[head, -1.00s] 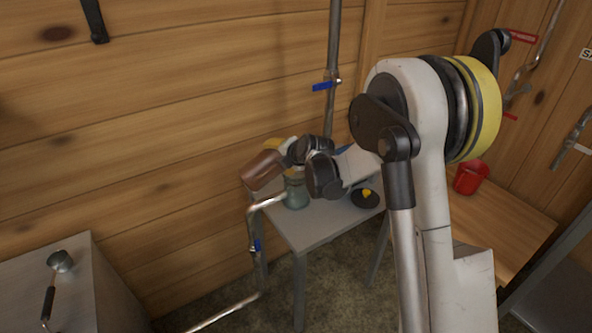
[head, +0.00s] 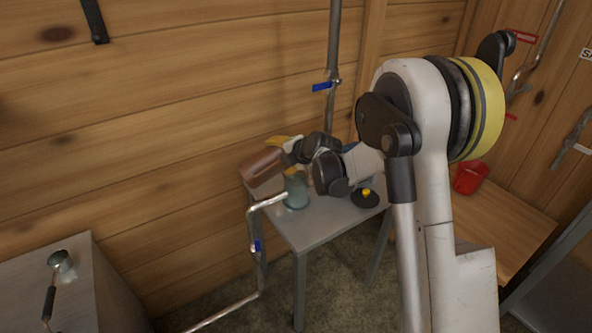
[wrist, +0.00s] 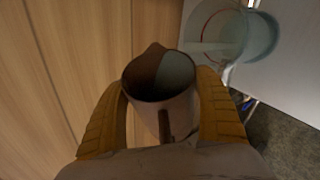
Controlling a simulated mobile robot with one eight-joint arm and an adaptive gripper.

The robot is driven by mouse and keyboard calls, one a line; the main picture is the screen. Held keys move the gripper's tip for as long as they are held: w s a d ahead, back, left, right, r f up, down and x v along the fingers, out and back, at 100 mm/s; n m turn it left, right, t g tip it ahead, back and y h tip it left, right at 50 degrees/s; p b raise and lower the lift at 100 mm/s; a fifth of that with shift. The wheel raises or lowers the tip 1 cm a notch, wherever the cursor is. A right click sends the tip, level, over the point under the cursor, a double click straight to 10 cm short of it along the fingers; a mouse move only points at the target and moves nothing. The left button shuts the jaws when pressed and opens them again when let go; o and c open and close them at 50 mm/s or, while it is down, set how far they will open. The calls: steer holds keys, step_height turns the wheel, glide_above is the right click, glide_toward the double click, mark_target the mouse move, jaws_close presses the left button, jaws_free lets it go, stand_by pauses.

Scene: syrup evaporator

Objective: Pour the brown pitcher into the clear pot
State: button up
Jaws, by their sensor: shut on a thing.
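The brown pitcher (head: 263,166) is held tilted on its side above the small grey table in the head view. In the wrist view, its open mouth (wrist: 160,76) shows a dark inside. My gripper (head: 291,150) is shut on the pitcher, with a yellow finger on each side of it in the wrist view (wrist: 166,112). The clear pot (head: 296,190) stands upright on the table, below and to the right of the pitcher. It shows at the top right of the wrist view (wrist: 238,38), apart from the pitcher's rim. I see no stream between them.
The grey table (head: 318,228) stands against the wooden wall. A black disc with a yellow knob (head: 365,198) lies right of the pot. A bent metal pipe (head: 250,225) with a blue valve rises in front. A red bucket (head: 470,178) stands on a wooden bench at right.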

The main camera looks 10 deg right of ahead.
steer(key=shift+d+r+m+y, duration=0.2)
steer(key=shift+m+y, duration=0.1)
stand_by(0.6)
steer(key=shift+w+d+f+m+y+b, duration=0.15)
steer(key=shift+d+f+m+y+b, duration=0.3)
steer(key=shift+d+b, duration=0.2)
stand_by(1.4)
